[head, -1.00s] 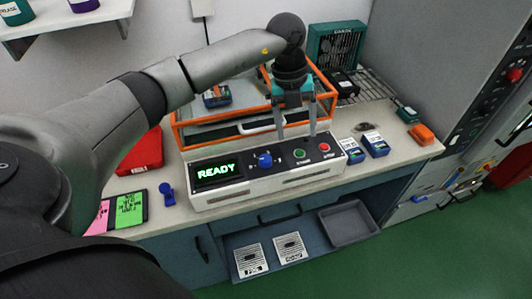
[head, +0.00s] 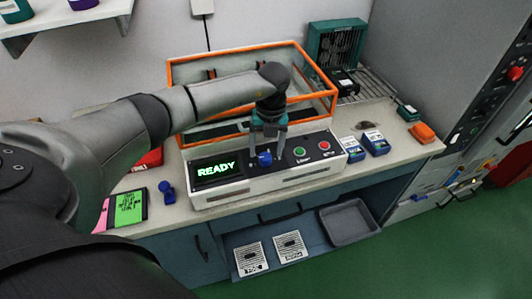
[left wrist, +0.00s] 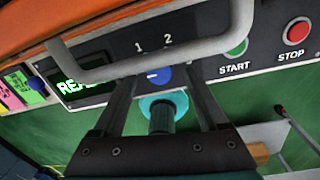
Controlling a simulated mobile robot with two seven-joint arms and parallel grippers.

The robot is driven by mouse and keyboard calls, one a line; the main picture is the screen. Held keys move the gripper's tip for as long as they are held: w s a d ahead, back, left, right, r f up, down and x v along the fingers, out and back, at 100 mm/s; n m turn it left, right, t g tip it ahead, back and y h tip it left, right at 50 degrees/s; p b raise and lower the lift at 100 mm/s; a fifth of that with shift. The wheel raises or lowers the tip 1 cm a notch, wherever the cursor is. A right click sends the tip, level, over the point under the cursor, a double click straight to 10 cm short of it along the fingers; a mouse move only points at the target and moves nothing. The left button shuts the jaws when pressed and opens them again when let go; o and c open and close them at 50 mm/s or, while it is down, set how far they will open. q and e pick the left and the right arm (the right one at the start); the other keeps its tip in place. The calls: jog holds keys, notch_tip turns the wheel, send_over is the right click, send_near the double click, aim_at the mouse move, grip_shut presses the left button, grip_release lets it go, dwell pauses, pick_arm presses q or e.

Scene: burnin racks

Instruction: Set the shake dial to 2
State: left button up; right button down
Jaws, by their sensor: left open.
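My left gripper (head: 266,154) points down over the panel, open, with a finger on each side of the dial. Whether the fingers touch it I cannot tell. My right gripper is not in view.
A green START button (head: 299,151) and red STOP button (head: 324,146) lie right of the dial. The orange-framed clear lid (head: 252,52) rises behind the panel. Its grey handle (left wrist: 150,63) crosses close to my fingers. Blue boxes (head: 375,144) stand to the right.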

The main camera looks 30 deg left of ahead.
pick_arm(q)
jog(key=shift+f, duration=1)
grip_shut()
